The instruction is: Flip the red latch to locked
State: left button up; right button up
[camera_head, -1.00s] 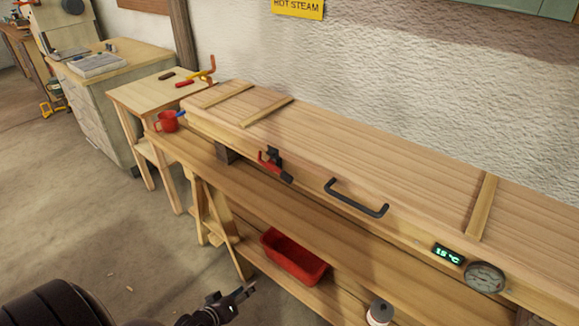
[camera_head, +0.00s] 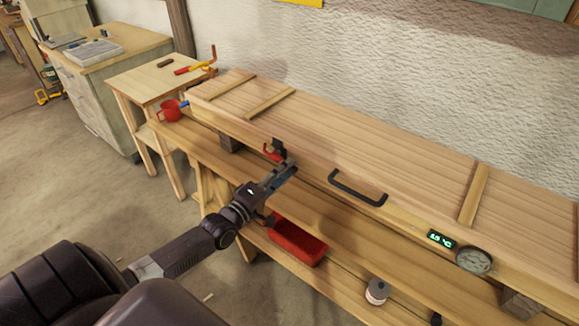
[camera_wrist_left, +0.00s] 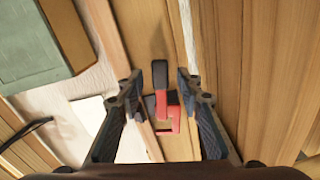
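The latch (camera_head: 271,153) is on the front face of the long wooden steam box (camera_head: 340,130), left of the black handle. It has a red part and a black part. In the left wrist view the red latch (camera_wrist_left: 165,112) and its black tip lie between my left fingers. My left gripper (camera_head: 284,172) is in front of the latch in the head view and partly covers it. In the left wrist view my left gripper (camera_wrist_left: 159,80) is open, one finger on each side of the latch. I cannot tell whether a finger touches it. My right gripper is not in view.
A black handle (camera_head: 357,188), a lit display (camera_head: 442,239) and a round gauge (camera_head: 474,261) are on the box front, right of the latch. A red mug (camera_head: 171,110) stands left. A red bin (camera_head: 297,241) and a spool (camera_head: 377,291) sit below.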

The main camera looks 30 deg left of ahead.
pick_arm(q)
jog(key=shift+w+d, duration=0.1)
jog(key=shift+w, duration=0.95)
jog(key=shift+c, duration=0.6)
grip_shut()
